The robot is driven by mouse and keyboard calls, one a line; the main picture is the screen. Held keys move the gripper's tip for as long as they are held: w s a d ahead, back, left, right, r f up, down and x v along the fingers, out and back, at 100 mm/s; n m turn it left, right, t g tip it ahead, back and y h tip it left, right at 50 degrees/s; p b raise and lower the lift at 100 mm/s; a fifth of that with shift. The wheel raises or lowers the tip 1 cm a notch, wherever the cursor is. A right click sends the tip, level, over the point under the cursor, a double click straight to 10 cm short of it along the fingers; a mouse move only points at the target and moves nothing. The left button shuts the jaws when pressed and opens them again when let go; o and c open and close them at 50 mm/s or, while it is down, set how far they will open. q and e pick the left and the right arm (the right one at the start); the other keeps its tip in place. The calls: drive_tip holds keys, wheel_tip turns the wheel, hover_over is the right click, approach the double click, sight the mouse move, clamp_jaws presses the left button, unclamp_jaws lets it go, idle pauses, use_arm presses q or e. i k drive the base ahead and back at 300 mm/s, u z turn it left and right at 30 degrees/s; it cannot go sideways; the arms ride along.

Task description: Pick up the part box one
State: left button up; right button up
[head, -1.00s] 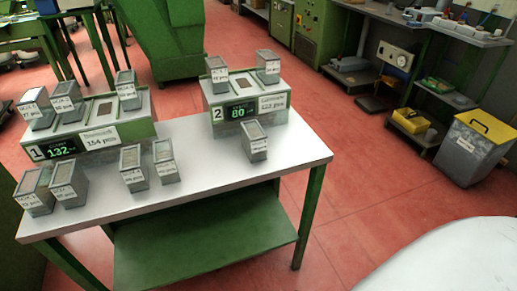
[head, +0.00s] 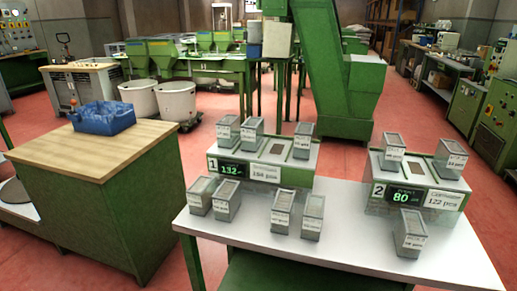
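Several small grey boxes with white labels are in the head view, and I cannot tell which is part box one. Two stand together at the left of the white table, a left box (head: 199,196) and a right box (head: 226,201). Another pair, a left box (head: 282,212) and a right box (head: 312,219), stands nearer the middle. Three more, one of them a box (head: 227,130) at the left, sit on the unit marked 1 (head: 290,179), whose display reads 132. A blue bin (head: 101,118) lies on a wooden-topped cabinet at the left. Neither gripper is in view.
The unit marked 2 (head: 378,174) carries two boxes, with a single box (head: 410,234) before it. The white table's (head: 330,256) front is clear. The green cabinet (head: 100,215) stands left of the table, with red floor between. Green machinery (head: 335,75) stands behind.

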sight(199, 195)
drive_tip(key=u, duration=2.1)
drive_tip(key=i, duration=2.65)
drive_tip(key=z, duration=2.75)
